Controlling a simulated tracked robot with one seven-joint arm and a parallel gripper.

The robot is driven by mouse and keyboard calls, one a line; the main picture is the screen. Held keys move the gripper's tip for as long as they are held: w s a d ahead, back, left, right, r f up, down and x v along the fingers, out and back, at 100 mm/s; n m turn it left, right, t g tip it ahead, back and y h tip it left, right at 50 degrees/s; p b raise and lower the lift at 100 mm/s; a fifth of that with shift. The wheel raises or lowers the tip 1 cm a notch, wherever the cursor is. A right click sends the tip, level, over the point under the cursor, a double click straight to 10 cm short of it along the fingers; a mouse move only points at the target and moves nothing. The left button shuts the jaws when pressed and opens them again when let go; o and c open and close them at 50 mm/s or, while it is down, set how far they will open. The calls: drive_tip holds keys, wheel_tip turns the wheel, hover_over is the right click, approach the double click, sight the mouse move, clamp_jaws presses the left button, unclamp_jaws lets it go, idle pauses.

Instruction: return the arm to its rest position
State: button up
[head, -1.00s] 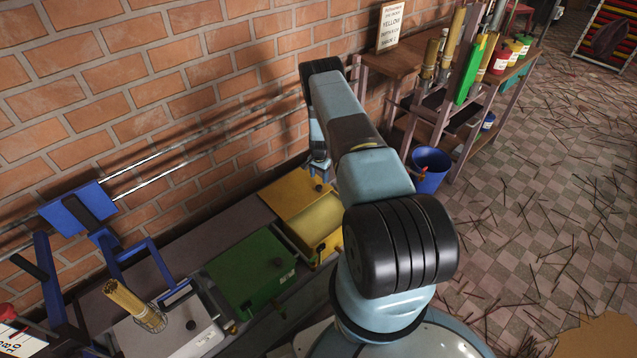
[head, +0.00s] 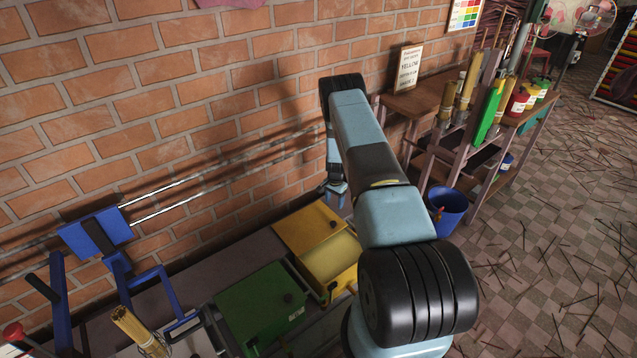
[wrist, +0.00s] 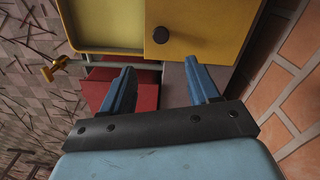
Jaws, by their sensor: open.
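My gripper (wrist: 160,91) shows in the wrist view with its two blue fingers apart and nothing between them. It points toward a yellow machine (wrist: 200,32) with a dark knob, and a red surface (wrist: 144,94) lies behind the left finger. In the head view my arm rises from the lower right, bends at its top near the brick wall and hangs down toward the yellow machine (head: 308,228). I cannot tell the exact gap between gripper and machine.
A green machine (head: 262,306) and a blue press frame (head: 112,262) stand left along the brick wall (head: 180,90). A wooden shelf (head: 420,98) holds bundles and pots, with a blue bucket (head: 448,208) beside it. The floor at right has scattered sticks and open room.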

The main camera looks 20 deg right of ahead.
drive_tip(key=shift+r, duration=0.1)
wheel_tip(320, 180, up, 14)
drive_tip(key=w+a+n, duration=0.1)
drive_tip(key=w+a, duration=0.1)
drive_tip(key=w, duration=0.1)
drive_tip(key=s+a+r+n+t, duration=0.1)
drive_tip(key=s+a+r, duration=0.2)
drive_tip(key=r, duration=0.9)
drive_tip(key=s+a+r+n+t, duration=0.1)
drive_tip(key=s+a+r+n, duration=0.15)
drive_tip(key=r, duration=0.95)
drive_tip(key=s+a+r+n+t, duration=0.1)
drive_tip(key=s+a+r, duration=0.25)
drive_tip(key=r, duration=0.85)
drive_tip(key=s+a+r+n+t, duration=0.15)
drive_tip(key=s+a+r, duration=0.25)
drive_tip(key=s+r, duration=0.5)
drive_tip(key=s+a+r+n, duration=0.2)
drive_tip(key=s+a+r, duration=0.1)
drive_tip(key=s+r, duration=0.6)
drive_tip(key=s+a+n, duration=0.1)
drive_tip(key=s+a, duration=0.1)
drive_tip(key=s, duration=0.9)
drive_tip(key=s+a+r+n+t, duration=0.1)
drive_tip(key=s+n, duration=0.1)
drive_tip(key=s, duration=0.9)
drive_tip(key=shift+a, duration=0.35)
